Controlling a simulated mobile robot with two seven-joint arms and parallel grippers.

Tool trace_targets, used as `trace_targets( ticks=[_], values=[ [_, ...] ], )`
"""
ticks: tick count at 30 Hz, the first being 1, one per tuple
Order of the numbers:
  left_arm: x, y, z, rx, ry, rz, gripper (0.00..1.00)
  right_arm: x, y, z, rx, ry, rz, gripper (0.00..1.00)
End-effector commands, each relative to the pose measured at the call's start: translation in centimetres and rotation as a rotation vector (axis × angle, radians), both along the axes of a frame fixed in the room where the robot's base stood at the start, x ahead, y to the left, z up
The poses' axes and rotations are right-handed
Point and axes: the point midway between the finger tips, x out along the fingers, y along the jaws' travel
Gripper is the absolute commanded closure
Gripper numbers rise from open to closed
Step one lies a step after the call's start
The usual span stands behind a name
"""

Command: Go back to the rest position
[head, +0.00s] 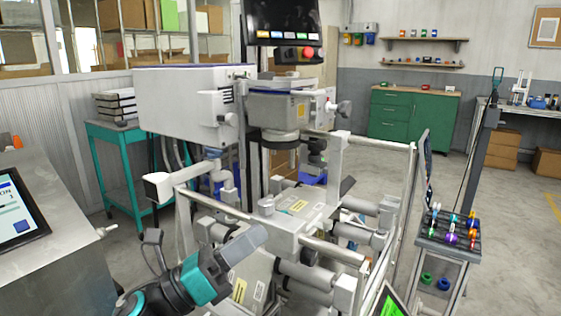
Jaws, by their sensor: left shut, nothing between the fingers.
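My left arm comes in from the bottom left, with teal and dark grey joints. Its gripper (250,240) is at the lower centre, pointing up and to the right. It looks shut and empty. It appears in front of the large grey-white machine (185,100), near the machine's lower rails; I cannot tell whether it touches them. My right gripper is not in view.
A metal counter with a tablet (15,210) is at the left, beside a teal cart (104,131). Pale rails (400,210) surround the machine's front. A small rack (447,246) with several coloured pieces stands at the right. Open floor lies behind it, before a green cabinet (412,115).

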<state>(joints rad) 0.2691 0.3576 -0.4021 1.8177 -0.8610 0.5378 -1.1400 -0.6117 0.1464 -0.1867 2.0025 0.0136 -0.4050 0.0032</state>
Motion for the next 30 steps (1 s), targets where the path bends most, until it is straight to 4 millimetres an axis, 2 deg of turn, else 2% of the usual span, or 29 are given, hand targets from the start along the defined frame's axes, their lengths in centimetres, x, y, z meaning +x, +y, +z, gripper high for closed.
trace_targets(
  ticks=[1,5,8,11,12,15,18,21,23,30],
  values=[
    [0.1,1.1,-1.3,-0.136,0.193,0.016,1.0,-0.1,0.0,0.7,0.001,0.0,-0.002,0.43],
    [0.0,4.5,-6.1,-0.505,0.665,0.064,1.0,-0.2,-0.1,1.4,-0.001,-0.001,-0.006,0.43],
    [-1.2,7.1,-11.1,-0.808,1.008,0.119,1.0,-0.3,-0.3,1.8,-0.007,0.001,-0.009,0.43],
    [-3.9,9.5,-16.7,-1.131,1.324,0.194,1.0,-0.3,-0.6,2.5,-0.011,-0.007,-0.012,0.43],
    [-5.3,10.3,-18.9,-1.261,1.436,0.229,1.0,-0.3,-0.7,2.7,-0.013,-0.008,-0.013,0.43],
    [-9.5,11.7,-23.7,-1.566,1.662,0.322,1.0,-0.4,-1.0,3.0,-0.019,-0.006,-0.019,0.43],
    [-13.2,12.5,-26.9,-1.803,1.8,0.405,1.0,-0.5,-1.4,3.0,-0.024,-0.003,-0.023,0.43],
    [-15.6,12.7,-28.7,-1.954,1.872,0.461,1.0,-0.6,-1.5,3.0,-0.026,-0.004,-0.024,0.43],
    [-16.5,12.8,-29.3,-2.006,1.893,0.482,1.0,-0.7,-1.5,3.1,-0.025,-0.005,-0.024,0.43],
    [-16.8,12.9,-29.6,-2.03,1.901,0.489,1.0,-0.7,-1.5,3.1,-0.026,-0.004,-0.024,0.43]
  ],
)
